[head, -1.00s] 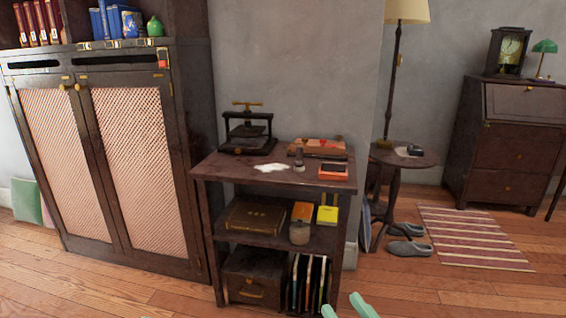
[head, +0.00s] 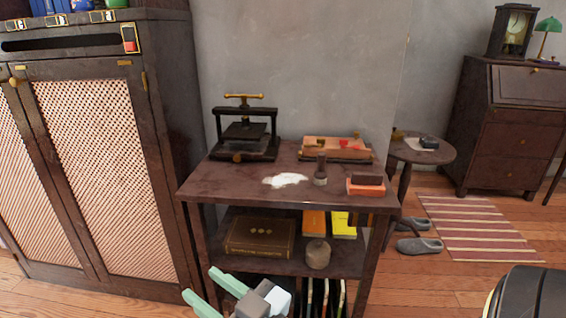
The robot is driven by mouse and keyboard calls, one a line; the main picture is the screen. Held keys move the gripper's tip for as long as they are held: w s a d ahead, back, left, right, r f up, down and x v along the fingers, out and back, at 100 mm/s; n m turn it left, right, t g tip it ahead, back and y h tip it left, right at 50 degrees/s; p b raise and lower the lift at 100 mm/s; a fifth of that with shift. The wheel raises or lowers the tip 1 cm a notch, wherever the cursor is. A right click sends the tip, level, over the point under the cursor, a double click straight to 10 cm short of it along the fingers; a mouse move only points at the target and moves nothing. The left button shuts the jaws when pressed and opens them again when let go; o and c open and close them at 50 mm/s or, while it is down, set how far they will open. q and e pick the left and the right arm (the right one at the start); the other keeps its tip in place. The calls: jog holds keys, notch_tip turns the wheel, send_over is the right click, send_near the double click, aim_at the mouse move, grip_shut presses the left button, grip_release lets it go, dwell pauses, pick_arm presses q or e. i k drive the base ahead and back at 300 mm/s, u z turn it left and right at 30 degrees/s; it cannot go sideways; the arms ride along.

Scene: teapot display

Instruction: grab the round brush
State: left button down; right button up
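A small dark upright piece with a round, wider base, which looks like the round brush (head: 320,172), stands on the top of the dark wooden stand (head: 225,180). It is right of a white crumpled patch and left of a red-orange box. My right gripper (head: 200,281) has mint-green fingers, spread apart with nothing between them. It is low in front of the stand's shelves, below and left of the brush and apart from it. My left gripper is not in view.
A black press (head: 245,135) and an orange-brown box (head: 336,148) stand behind the brush. The red-orange box (head: 365,187) is close on its right. A tall cabinet (head: 165,150) borders the left.

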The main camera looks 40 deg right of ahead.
aim_at(320, 175)
jog(key=z, duration=0.45)
jog(key=i, duration=1)
jog(key=z, duration=0.65)
